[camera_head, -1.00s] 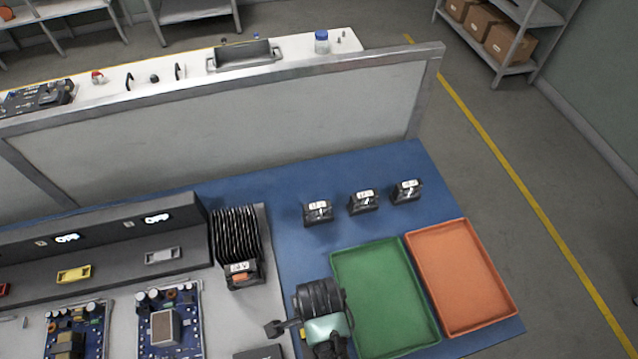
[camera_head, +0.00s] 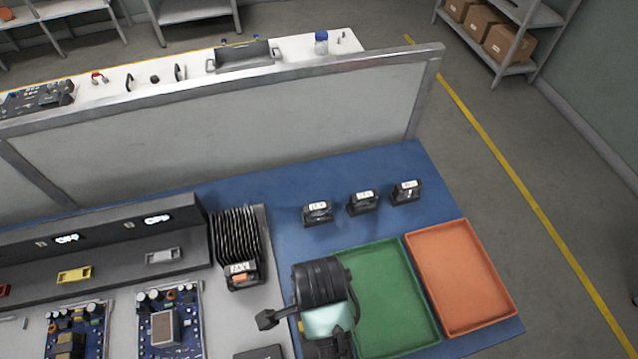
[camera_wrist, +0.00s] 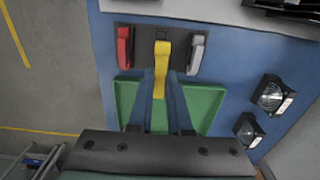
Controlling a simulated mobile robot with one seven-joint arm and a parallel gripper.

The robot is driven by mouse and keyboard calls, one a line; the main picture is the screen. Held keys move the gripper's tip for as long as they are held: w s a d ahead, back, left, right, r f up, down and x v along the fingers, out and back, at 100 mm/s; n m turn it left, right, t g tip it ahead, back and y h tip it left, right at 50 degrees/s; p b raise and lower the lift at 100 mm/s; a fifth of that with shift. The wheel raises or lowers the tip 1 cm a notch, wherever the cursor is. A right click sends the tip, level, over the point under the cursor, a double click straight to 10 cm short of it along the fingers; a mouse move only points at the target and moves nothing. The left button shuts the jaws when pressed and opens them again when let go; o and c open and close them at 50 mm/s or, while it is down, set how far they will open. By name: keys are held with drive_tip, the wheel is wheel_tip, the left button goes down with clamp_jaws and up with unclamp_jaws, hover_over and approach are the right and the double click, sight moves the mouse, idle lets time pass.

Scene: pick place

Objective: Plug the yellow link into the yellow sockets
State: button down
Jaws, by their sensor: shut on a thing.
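My gripper (camera_wrist: 160,88) is shut on the yellow link (camera_wrist: 162,58), which stands between the two blue-grey fingers in the wrist view. The link overlaps the middle of a dark holder (camera_wrist: 143,60) and looks nearer the camera than the links beside it. In the head view my gripper is mostly hidden by my own wrist, and a bit of yellow (camera_head: 300,326) shows at its left. The yellow socket piece (camera_head: 74,274) sits on the grey ledge at the left, well away from my gripper. Its contacts are too small to make out.
A red link (camera_wrist: 125,46) and a grey link (camera_wrist: 196,53) stand in the holder. A green tray (camera_head: 432,322) and an orange tray (camera_head: 510,305) lie at the right. A finned black unit (camera_head: 238,282) and circuit boards (camera_head: 200,340) lie left. Black modules (camera_head: 317,214) stand behind.

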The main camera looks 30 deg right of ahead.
drive_tip(key=shift+r+p, duration=0.4)
drive_tip(key=shift+r, duration=0.75)
drive_tip(key=shift+r+p, duration=1.2)
drive_tip(key=shift+p, duration=0.75)
